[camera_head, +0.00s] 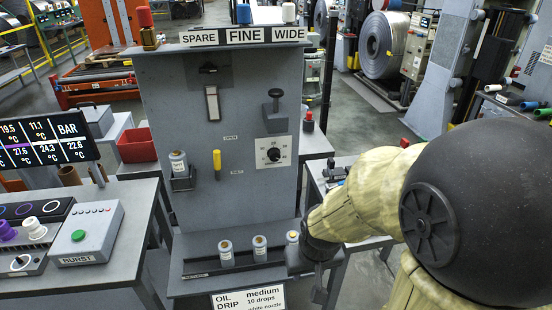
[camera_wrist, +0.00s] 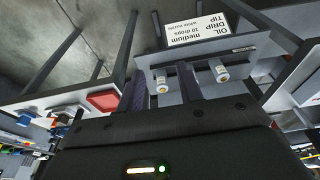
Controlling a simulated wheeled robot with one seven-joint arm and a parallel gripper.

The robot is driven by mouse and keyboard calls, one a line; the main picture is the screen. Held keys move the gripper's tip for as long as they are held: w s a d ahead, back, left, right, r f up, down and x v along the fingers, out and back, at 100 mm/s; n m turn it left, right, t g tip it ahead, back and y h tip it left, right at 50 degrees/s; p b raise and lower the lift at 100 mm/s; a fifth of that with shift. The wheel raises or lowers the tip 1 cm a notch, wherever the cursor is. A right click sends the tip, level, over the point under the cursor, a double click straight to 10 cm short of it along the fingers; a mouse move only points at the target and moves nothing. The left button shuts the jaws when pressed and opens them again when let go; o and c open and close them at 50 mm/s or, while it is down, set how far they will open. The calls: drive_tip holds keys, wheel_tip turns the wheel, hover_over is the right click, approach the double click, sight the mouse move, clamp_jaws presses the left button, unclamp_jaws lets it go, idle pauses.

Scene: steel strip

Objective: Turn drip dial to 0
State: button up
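The dial (camera_head: 274,154), a black knob on a white marked plate, is on the right half of the grey upright panel in the head view. Its marks are too small to read. My gripper (camera_head: 319,285) is low at the panel's right front, beside the bottle shelf, well below the dial. In the wrist view the two dark fingers of my gripper (camera_wrist: 162,94) stand apart. A small white bottle (camera_wrist: 162,77) shows in the gap between them; I cannot tell how far beyond them it is. The dial is not seen in the wrist view.
Three small bottles, one at the middle (camera_head: 260,247), stand on the shelf. A plunger handle (camera_head: 275,100) is above the dial, and a yellow handle (camera_head: 217,160) is left of it. A card (camera_head: 249,298) reads "OIL DRIP medium 10 drops". A red bin (camera_head: 137,146) is at the left.

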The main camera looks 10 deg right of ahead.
sight(275, 159)
drive_tip(key=o, duration=0.3)
drive_tip(key=shift+s, duration=0.2)
drive_tip(key=shift+o, duration=0.8)
drive_tip(key=shift+w+f, duration=0.1)
drive_tip(key=w+a+f+m+t+y+b, duration=0.1)
drive_tip(key=w+a+f+m+t+y, duration=0.2)
drive_tip(key=w+m, duration=0.45)
drive_tip(key=w+a+f+m+t+y+b, duration=0.1)
drive_tip(key=w+a+f+m+t, duration=0.35)
drive_tip(key=w+m, duration=0.3)
drive_tip(key=w+d+r+m+t+h+b, duration=0.1)
drive_tip(key=w+d+r+m+t, duration=0.3)
drive_tip(key=m, duration=0.6)
drive_tip(key=w+d+r+m+t+h+b, duration=0.1)
drive_tip(key=w+d+r+m+t+h, duration=0.2)
drive_tip(key=m, duration=0.8)
wheel_tip(275, 159, up, 3)
drive_tip(key=shift+w+d+f+t, duration=0.2)
drive_tip(key=shift+w+d+t, duration=0.3)
drive_tip(key=shift+w, duration=0.25)
drive_tip(key=w+p, duration=0.4)
drive_tip(key=w, duration=1.3)
drive_tip(key=shift+w+d, duration=0.1)
drive_tip(key=shift+w, duration=0.1)
